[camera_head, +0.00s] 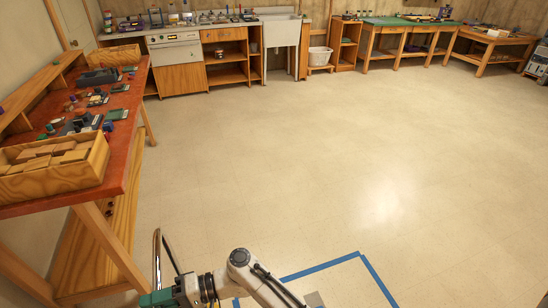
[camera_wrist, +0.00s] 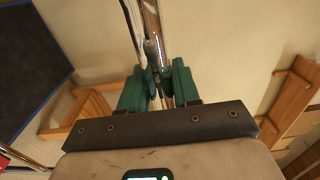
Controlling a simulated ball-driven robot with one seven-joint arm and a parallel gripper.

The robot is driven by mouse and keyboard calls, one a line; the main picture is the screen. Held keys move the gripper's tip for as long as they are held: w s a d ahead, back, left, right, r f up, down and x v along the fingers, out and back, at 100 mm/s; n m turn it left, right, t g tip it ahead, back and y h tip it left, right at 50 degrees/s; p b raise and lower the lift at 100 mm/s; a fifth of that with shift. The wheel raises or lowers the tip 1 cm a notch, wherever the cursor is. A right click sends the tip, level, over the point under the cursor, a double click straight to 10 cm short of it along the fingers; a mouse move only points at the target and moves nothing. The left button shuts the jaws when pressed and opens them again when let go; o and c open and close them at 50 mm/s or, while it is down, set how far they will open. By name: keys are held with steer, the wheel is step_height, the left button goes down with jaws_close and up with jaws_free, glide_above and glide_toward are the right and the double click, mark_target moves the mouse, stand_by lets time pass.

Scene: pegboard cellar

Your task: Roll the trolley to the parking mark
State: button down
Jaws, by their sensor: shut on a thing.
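The parking mark (camera_head: 322,265) is an outline of blue tape on the floor at the bottom of the head view; one far corner shows and its near part is cut off. The trolley shows in the head view as a bent chrome handle (camera_head: 157,262) just left of the mark; its body is out of that view. My gripper (camera_head: 160,298), with green fingers, is at this handle, left of the tape. In the wrist view the fingers of my gripper (camera_wrist: 158,82) are shut around the chrome handle bar (camera_wrist: 152,45).
A red-topped workbench (camera_head: 128,100) with a wooden box (camera_head: 70,185) stands close on the left. Cabinets and a sink (camera_head: 281,30) line the back wall. The floor ahead and right is clear. A dark blue-edged panel (camera_wrist: 30,65) shows in the wrist view; I cannot tell what it is.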

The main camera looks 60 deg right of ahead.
steer(key=shift+s+f, duration=0.35)
steer(key=shift+s, duration=0.15)
steer(key=c, duration=1.1)
jaws_free()
steer(key=shift+o, duration=1.3)
steer(key=shift+w+r, duration=0.1)
steer(key=shift+w, duration=0.05)
steer(key=shift+d+r, duration=0.1)
steer(key=shift+d, duration=0.05)
steer(key=shift+w+d, duration=0.1)
steer(key=p+v, duration=0.1)
steer(key=v, duration=1.1)
steer(key=shift+p, duration=0.4)
steer(key=shift+r, duration=0.1)
